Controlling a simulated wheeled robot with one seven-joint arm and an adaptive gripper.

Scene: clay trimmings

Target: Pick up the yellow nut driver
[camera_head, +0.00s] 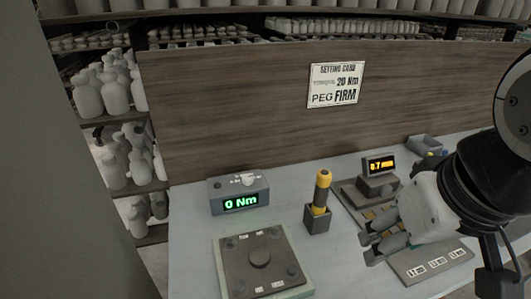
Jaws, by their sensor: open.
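The yellow nut driver (322,188) stands upright in a small dark square holder (317,220) near the middle of the light grey table. Its handle is yellow with a dark band and dark top part; its lower end is hidden in the holder. My gripper (369,247) is to the right of the holder and nearer the camera, with its fingers pointing left. It is open and holds nothing. A gap shows between the fingers and the nut driver in this view.
Left of the holder are a grey box reading "0 Nm" (240,193) and a dark plate with a central knob (261,259). Behind my gripper stands a display (379,166) on a dark base. A labelled plate (432,262) lies below it. A wooden panel (230,100) bounds the back.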

